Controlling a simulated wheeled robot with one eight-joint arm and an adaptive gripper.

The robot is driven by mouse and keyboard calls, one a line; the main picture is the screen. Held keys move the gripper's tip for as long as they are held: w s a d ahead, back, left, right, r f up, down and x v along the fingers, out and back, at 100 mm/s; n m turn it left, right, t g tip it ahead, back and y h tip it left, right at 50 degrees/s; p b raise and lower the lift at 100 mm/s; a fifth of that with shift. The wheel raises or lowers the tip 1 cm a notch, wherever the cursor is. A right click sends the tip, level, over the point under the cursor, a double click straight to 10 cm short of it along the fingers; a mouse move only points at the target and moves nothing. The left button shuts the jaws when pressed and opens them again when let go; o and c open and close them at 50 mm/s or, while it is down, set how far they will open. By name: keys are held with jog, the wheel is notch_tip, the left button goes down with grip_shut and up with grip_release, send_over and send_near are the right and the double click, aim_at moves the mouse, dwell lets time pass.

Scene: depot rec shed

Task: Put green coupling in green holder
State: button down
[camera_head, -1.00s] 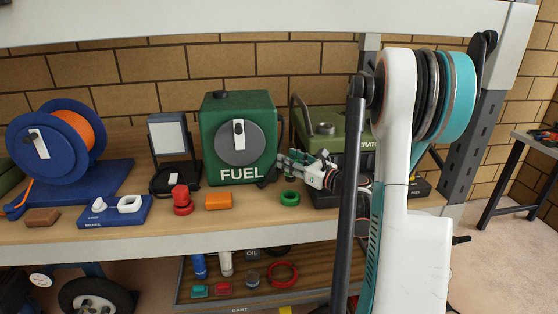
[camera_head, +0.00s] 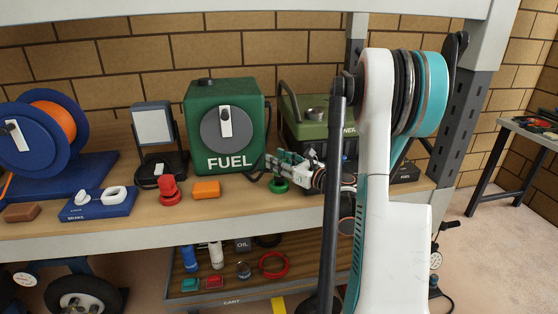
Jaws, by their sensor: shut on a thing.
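My gripper (camera_head: 287,164) is at the front of the shelf, right of the green FUEL tank (camera_head: 230,128). It is shut on a small green part that I take for the green coupling (camera_head: 282,157); the fingers partly hide it. A black hose runs from the tank's right side down toward the gripper. The green holder (camera_head: 278,187), a low ring, sits on the shelf just below the gripper, its top now partly covered. I cannot tell whether the coupling touches it.
A red fitting (camera_head: 168,189) and an orange block (camera_head: 206,189) stand left of the holder. A green generator (camera_head: 311,117) is close behind the gripper. A lamp, blue tray (camera_head: 99,207) and blue reel are farther left. A cart (camera_head: 228,296) is below.

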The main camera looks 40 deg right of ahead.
jog(key=shift+f+b, duration=1.4)
jog(key=shift+f, duration=0.1)
dwell(0.8)
jog(key=c, duration=0.9)
grip_release()
jog(key=shift+c, duration=0.2)
